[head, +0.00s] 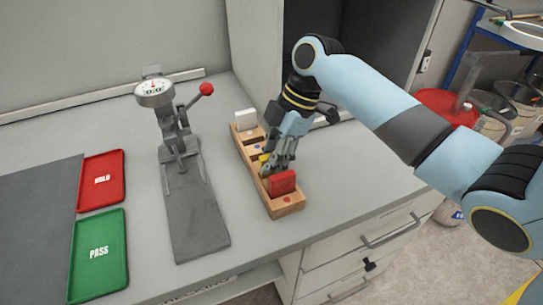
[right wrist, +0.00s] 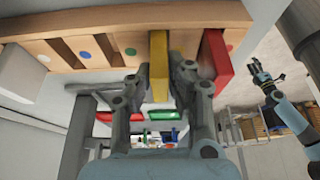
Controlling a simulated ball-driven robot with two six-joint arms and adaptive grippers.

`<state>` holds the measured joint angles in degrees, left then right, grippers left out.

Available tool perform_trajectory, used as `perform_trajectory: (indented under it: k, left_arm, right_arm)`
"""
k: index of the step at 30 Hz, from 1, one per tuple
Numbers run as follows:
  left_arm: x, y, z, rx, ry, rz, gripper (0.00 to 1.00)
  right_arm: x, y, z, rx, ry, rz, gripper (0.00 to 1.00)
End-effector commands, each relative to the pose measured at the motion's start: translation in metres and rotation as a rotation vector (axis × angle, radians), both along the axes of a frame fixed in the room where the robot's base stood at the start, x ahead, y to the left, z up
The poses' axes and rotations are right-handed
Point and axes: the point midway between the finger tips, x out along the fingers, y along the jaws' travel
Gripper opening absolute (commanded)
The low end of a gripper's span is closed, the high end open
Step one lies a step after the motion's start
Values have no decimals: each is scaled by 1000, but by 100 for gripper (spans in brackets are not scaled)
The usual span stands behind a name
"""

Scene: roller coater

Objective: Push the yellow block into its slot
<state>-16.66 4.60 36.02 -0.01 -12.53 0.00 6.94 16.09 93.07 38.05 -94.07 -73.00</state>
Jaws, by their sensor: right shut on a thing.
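The yellow block (right wrist: 159,66) sits between the two fingers of my right gripper (right wrist: 160,85), which is shut on it. In the head view only a small piece of the yellow block (head: 264,158) shows beside the fingers of my right gripper (head: 270,168). The gripper points down at the wooden slotted rack (head: 288,207), between the white and red blocks. The yellow block overlaps the rack (right wrist: 105,45) in the wrist view; how deep it sits is hidden. A light blue arm with a gripper (right wrist: 263,75), apparently my left, shows small at the right of the wrist view.
A red block (head: 282,183) stands in the rack's near end, close to my right gripper. A white block (head: 245,118) stands at the far end. A dial gauge stand (head: 195,215), a red tray (head: 101,192) and a green tray (head: 97,270) lie left. Counter between is clear.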

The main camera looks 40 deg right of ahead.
Motion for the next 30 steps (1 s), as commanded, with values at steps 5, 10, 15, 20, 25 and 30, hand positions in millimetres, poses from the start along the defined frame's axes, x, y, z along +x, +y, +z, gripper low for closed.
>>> perform_trajectory:
  k: [5,10,15,20,25,30]
  left_arm:
    - [-5,0,-2,0,8,1,40]
    - [-13,0,-2,1,20,1,40]
    - [-15,0,-2,0,23,1,40]
    - [-15,0,-2,0,23,1,40]
    - [-15,0,-4,0,22,1,40]
    - [-13,0,-9,0,20,0,40]
  right_arm:
    - [0,0,-2,0,0,0,0]
    - [0,0,-2,0,0,0,32]
    - [0,0,-2,1,0,0,39]
    - [0,0,-1,1,0,0,39]
    - [0,-7,16,-3,-4,-1,39]
    - [-3,-22,51,-5,-5,2,39]
